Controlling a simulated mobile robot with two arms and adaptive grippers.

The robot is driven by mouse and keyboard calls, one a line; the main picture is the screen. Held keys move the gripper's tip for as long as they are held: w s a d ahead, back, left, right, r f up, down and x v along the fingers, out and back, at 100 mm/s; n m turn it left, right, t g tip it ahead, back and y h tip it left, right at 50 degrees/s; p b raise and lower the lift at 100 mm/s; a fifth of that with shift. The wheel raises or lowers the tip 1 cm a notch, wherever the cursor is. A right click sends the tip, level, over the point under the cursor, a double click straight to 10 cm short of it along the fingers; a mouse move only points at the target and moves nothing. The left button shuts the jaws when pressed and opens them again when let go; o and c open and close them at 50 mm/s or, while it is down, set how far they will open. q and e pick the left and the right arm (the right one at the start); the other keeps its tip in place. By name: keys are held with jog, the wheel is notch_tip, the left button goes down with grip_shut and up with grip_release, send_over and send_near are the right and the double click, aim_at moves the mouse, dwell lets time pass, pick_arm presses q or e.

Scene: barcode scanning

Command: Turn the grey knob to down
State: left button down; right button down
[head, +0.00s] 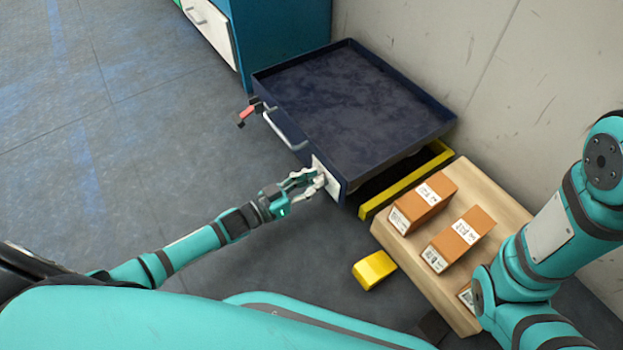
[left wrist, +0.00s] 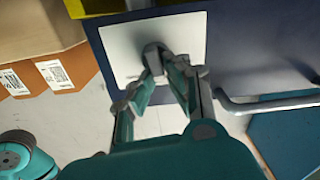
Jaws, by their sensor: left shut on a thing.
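The grey knob (left wrist: 153,58) sits on a white plate (left wrist: 120,52) fixed to the side of a dark blue cart. The plate also shows in the head view (head: 328,180), where my fingers cover the knob. My left gripper (head: 312,181) reaches the plate from the left. In the left wrist view its fingers (left wrist: 168,70) are shut on the knob. The fingers hide part of the knob, so its exact angle is hard to tell. My right gripper is in neither view; only my right arm shows at the right of the head view.
The cart's tray top (head: 350,105) is empty. A metal handle (head: 285,130) is beside the plate. Brown boxes (head: 423,202) stand on a wooden surface (head: 400,245) to the right. A yellow block (head: 374,270) is near its left edge. A grey wall (head: 450,50) stands behind.

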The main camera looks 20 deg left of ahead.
pick_arm(q)
jog(key=shift+s+d+r+m+p, duration=0.1)
jog(key=shift+s+d+m+p, duration=0.05)
jog(key=shift+m+p, duration=0.8)
jog(key=m+p, duration=0.1)
jog(key=m, duration=0.2)
jog(key=shift+s+d, duration=0.1)
jog(key=shift+d, duration=0.05)
jog(key=shift+s+d+m+p, duration=0.15)
jog(key=shift+m+p, duration=0.3)
jog(key=shift+m, duration=0.8)
jog(key=shift+d+f+m, duration=0.1)
jog(key=shift+f+m, duration=0.1)
jog(key=shift+m, duration=0.6)
jog(key=shift+f+m, duration=0.15)
jog(key=shift+m, duration=0.65)
jog(key=shift+s, duration=0.1)
jog(key=c, duration=1.4)
grip_release()
jog(key=shift+o, duration=0.2)
jog(key=v, duration=1.2)
